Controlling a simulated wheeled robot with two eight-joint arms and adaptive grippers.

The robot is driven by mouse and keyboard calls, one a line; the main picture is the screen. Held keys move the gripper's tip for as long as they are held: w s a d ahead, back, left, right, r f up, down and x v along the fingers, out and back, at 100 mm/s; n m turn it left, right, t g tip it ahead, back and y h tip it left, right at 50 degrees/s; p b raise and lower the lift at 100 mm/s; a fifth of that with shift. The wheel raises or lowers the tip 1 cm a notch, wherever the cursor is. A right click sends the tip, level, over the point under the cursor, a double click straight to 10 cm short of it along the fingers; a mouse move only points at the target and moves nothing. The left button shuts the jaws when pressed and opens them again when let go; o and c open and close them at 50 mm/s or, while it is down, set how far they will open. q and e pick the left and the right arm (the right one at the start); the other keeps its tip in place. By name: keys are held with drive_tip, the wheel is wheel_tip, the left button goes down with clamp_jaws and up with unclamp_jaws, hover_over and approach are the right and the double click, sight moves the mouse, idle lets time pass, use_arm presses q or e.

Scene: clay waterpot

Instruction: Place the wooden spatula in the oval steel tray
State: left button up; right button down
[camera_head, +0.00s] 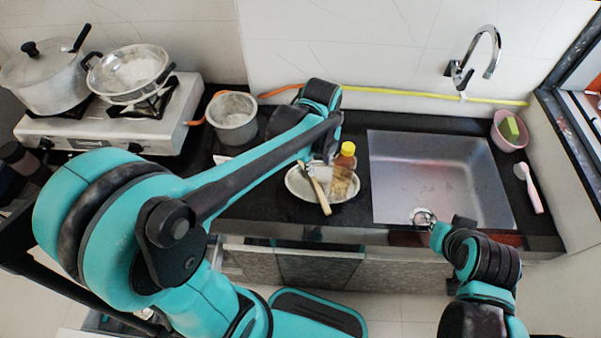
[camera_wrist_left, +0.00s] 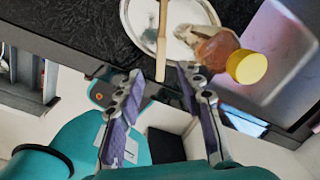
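The oval steel tray (camera_head: 294,184) sits on the black counter left of the sink; its rim also shows in the left wrist view (camera_wrist_left: 129,22). The wooden spatula (camera_head: 321,196) lies across the tray, its near end reaching past the front rim. My left gripper (camera_head: 308,164) is over the tray, its fingers mostly hidden by the arm in the head view. In the left wrist view its fingers (camera_wrist_left: 160,74) are apart, with the spatula's near end (camera_wrist_left: 161,60) showing between the tips, touching neither. My right gripper (camera_head: 432,225) is near the sink's front edge; its fingers are unclear.
A yellow-capped bottle (camera_head: 343,174) is at the tray's right side, close to the spatula. The steel sink (camera_head: 440,175) is to the right. A grey pot (camera_head: 232,119) stands behind left, and a stove (camera_head: 170,125) with pans is farther left.

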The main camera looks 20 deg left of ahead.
use_arm(q)
drive_tip(key=s+a+r+n+t, duration=0.2)
drive_tip(key=s+n, duration=0.3)
drive_tip(key=n, duration=0.7)
drive_tip(key=s+a+r+n+t, duration=0.2)
drive_tip(key=s+a+n+t, duration=0.1)
drive_tip(key=n, duration=1)
drive_tip(key=s+t, duration=0.1)
drive_tip(key=s, duration=0.1)
drive_tip(key=shift+s+r, duration=0.3)
drive_tip(key=shift+r, duration=0.1)
drive_tip(key=shift+a, duration=0.1)
drive_tip(key=shift+d+f+b, duration=0.2)
drive_tip(key=shift+f+b, duration=0.7)
